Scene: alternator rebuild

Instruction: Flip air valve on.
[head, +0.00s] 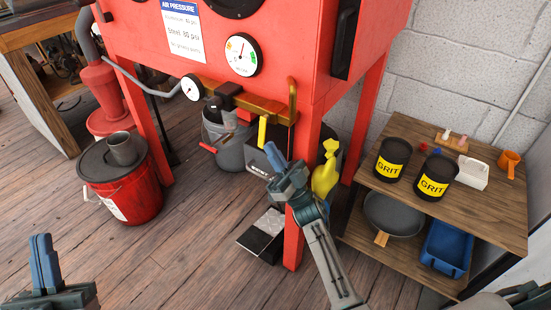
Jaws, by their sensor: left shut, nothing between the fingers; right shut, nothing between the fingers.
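The air valve's yellow lever (262,132) hangs down below the brass pipe (265,107) at the front underside of the red blast cabinet (300,75). It points roughly straight down, across the pipe's run. My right gripper (271,147) is shut and empty, with its blue fingertips just below and right of the lever's lower end. I cannot tell whether they touch it. My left gripper (40,240) is shut and empty at the lower left, over the floor and far from the valve.
A pressure gauge (242,55) and a smaller gauge (192,87) sit by the pipe. A red cabinet leg (293,235) stands close to my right arm. A wooden shelf (480,215) is at right.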

